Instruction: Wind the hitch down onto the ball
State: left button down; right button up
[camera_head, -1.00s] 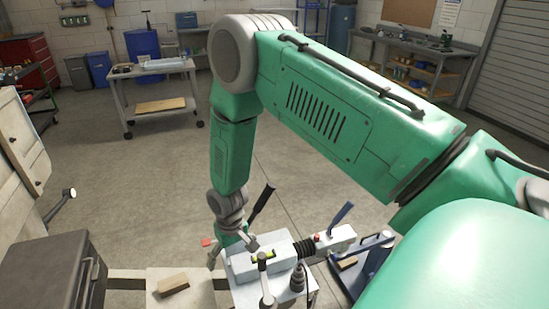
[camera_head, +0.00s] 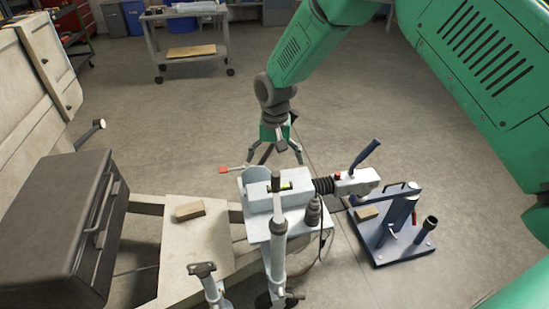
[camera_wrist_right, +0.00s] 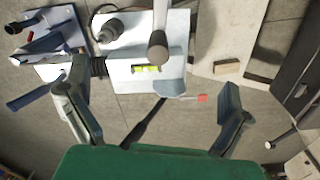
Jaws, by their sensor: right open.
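The pale hitch coupling (camera_head: 355,182) is at the right end of the drawbar, with a blue lever (camera_head: 365,152) and black bellows (camera_head: 323,187). It sits beside and partly above a blue stand (camera_head: 385,245); I cannot make out the ball. A grey upright post (camera_head: 278,235) stands in front of the drawbar housing. A grey arm with a red grip (camera_head: 225,170) sticks out left of the housing; the red grip (camera_wrist_right: 202,98) also shows in the wrist view. My right gripper (camera_head: 275,158) is open and empty behind the housing, its fingers spread apart. My left gripper is out of view.
A green bubble level (camera_head: 286,186) lies on the housing. A black lever (camera_wrist_right: 145,120) is between my fingers' span in the wrist view. A dark box (camera_head: 60,220) and a wooden block (camera_head: 189,211) are to the left. A second post (camera_head: 205,272) stands in front.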

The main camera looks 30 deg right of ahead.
aim_at(277, 173)
notch_tip(277, 173, down, 8)
jog(key=b, duration=0.6)
jog(key=shift+r, duration=0.4)
jog(key=c, duration=0.6)
jog(key=shift+d+p, duration=0.1)
jog(key=shift+p, duration=0.2)
grip_shut()
jog(key=shift+d, duration=0.1)
